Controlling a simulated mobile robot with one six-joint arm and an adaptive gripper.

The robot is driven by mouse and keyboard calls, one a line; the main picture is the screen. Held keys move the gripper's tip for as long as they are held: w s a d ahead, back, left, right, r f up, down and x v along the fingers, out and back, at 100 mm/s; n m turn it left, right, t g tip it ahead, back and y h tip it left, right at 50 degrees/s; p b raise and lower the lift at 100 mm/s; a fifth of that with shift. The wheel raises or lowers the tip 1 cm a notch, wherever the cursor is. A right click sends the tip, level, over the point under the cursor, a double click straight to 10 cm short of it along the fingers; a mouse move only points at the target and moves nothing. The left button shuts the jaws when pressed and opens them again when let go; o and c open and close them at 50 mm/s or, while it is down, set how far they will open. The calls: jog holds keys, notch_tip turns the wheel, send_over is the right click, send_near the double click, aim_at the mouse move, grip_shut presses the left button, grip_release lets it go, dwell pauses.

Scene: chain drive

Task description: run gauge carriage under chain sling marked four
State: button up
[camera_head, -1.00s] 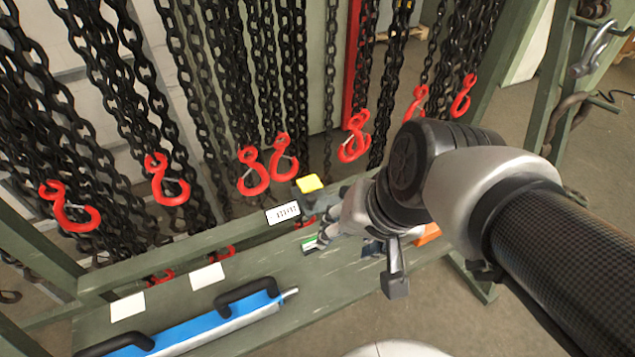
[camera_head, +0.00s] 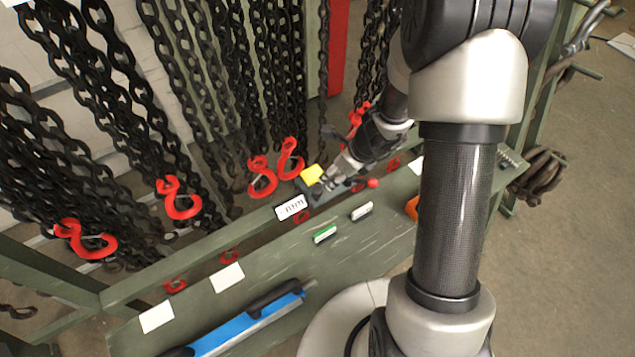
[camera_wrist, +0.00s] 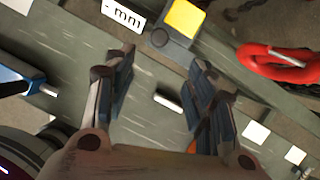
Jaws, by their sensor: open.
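The gauge carriage appears to be the dark block with a yellow top (camera_head: 312,174) on the green rail; it also shows in the wrist view (camera_wrist: 184,17). A white plate with black tally-like strokes (camera_head: 291,207) sits just left of it, too small to count surely; it also shows in the wrist view (camera_wrist: 122,16). My gripper (camera_wrist: 158,75) is open and empty, with the carriage beyond its fingertips. In the head view it is close right of the carriage, partly hidden by my wrist. Chain slings with red hooks (camera_head: 262,177) hang behind the rail. No sling number is readable.
A green shelf (camera_head: 285,262) runs in front of the rail, with a blue bar tool with black handles (camera_head: 240,325), blank white cards (camera_head: 227,277) and small green and white markers (camera_head: 325,234). A red hook (camera_wrist: 275,62) is close right of the fingers in the wrist view.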

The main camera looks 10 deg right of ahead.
aim_at(318, 190)
jog(key=b+x, duration=0.7)
jog(key=x, duration=0.9)
jog(key=shift+s, duration=0.1)
jog(key=shift+c, duration=0.6)
grip_shut()
